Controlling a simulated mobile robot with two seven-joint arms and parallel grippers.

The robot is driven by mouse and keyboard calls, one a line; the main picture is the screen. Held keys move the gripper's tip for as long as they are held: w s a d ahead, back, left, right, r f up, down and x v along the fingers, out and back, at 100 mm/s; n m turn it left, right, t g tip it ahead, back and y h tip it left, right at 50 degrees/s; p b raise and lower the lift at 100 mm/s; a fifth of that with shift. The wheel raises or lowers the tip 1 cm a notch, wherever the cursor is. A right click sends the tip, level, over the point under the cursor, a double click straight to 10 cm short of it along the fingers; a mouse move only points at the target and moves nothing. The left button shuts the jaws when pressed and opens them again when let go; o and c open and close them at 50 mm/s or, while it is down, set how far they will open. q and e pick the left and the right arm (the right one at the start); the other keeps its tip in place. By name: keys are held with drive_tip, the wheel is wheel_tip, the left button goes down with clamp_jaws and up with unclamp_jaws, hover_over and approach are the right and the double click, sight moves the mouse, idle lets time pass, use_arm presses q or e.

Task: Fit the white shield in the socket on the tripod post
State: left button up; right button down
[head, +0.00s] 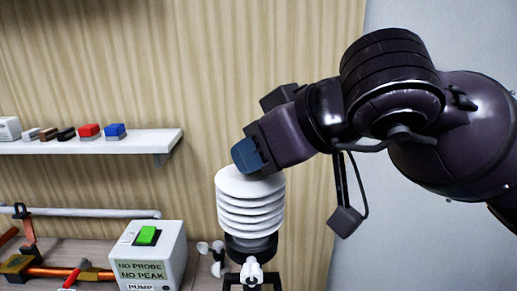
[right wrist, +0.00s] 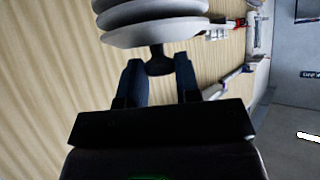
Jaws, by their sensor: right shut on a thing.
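The white shield (head: 250,205) is a stack of white louvred plates and stands roughly upright in the head view. Directly below it are the black socket (head: 250,246) and the tripod post with its white clamp (head: 252,272). The shield's base meets or overlaps the socket in the picture; I cannot tell how deep it sits. My right gripper (head: 247,158) is at the shield's top, shut on it. In the right wrist view, its two dark fingers (right wrist: 159,80) flank a dark stem under the shield's plates (right wrist: 155,30). My left gripper is not in view.
A white box with a green button (head: 147,236) and printed labels stands left of the post. A white shelf (head: 100,142) with several small coloured blocks is on the wood wall.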

drive_tip(key=shift+f, duration=0.25)
idle(0.4)
drive_tip(key=c, duration=0.8)
unclamp_jaws()
drive_tip(key=o, duration=0.5)
drive_tip(key=shift+o, duration=0.2)
drive_tip(key=shift+r, duration=0.15)
drive_tip(key=shift+r, duration=0.8)
drive_tip(key=shift+r+p, duration=0.85)
drive_tip(key=shift+r, duration=1.75)
